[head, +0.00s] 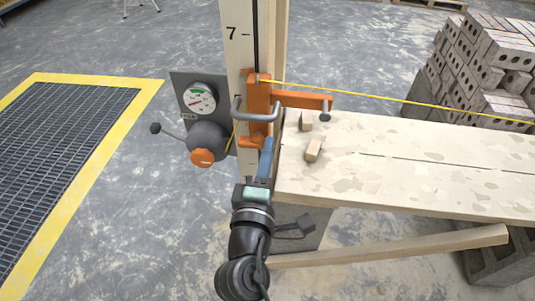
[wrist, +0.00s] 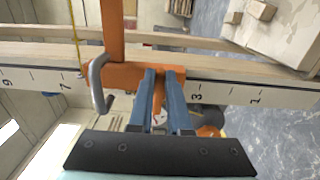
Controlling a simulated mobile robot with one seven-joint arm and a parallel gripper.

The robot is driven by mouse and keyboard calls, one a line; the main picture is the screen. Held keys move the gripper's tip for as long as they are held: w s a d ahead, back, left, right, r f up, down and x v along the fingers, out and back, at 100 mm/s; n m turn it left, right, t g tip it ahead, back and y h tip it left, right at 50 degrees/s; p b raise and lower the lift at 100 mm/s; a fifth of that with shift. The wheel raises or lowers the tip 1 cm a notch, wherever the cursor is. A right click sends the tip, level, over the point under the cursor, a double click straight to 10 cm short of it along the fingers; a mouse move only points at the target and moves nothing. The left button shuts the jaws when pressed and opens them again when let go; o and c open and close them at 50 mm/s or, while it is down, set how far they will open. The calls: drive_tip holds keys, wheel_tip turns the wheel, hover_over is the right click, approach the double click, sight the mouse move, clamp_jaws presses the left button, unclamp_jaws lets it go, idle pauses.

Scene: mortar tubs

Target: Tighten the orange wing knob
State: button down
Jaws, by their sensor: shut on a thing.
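The orange wing knob (wrist: 158,96) shows as a narrow orange piece between my blue fingers in the wrist view. My gripper (wrist: 164,76) is shut on it. In the head view my gripper (head: 266,146) reaches up to the lower end of the orange clamp (head: 259,100), and its fingers largely hide the knob. The clamp is on an upright numbered wooden staff (head: 238,55), with a grey bent handle (head: 262,116) in front. The clamp's body also shows in the wrist view (wrist: 112,76). How tight the knob is cannot be seen.
A grey gauge box (head: 178,88) with a round orange knob (head: 202,158) and lever stands left of the staff. A plank table (head: 400,165) with two small wood blocks is close on the right. A yellow line (head: 390,97) runs right toward stacked bricks (head: 490,60).

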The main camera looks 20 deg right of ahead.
idle(0.4)
drive_tip(key=c, duration=0.9)
unclamp_jaws()
drive_tip(key=shift+o, duration=0.2)
drive_tip(key=b+v, duration=0.2)
drive_tip(key=v, duration=1.1)
